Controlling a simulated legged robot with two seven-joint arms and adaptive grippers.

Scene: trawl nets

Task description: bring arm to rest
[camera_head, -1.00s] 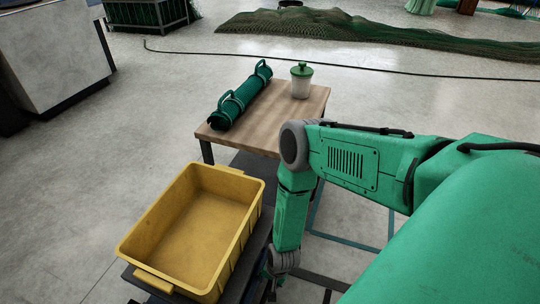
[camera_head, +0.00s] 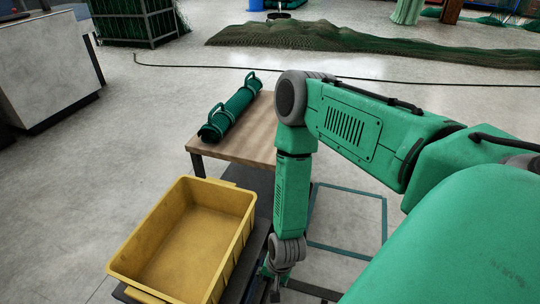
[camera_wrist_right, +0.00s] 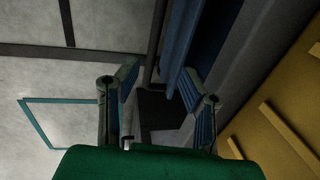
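My right arm comes in from the right in the head view, bends at a grey elbow and hangs down beside a yellow bin (camera_head: 243,236). My right gripper (camera_head: 273,287) is low at the bottom of the head view, small and partly cut off, just right of the bin. In the right wrist view, its two ribbed fingers (camera_wrist_right: 158,84) stand apart with nothing held between them. The bin's yellow side shows at the right of that view. My left gripper is not in view.
A wooden table (camera_head: 235,140) holds a rolled green net bundle (camera_head: 232,108) behind the bin. My elbow overlaps the table's right side. A blue-green floor outline (camera_head: 347,184) lies right of my forearm. A dark cable and a green net mound (camera_head: 370,42) lie farther back.

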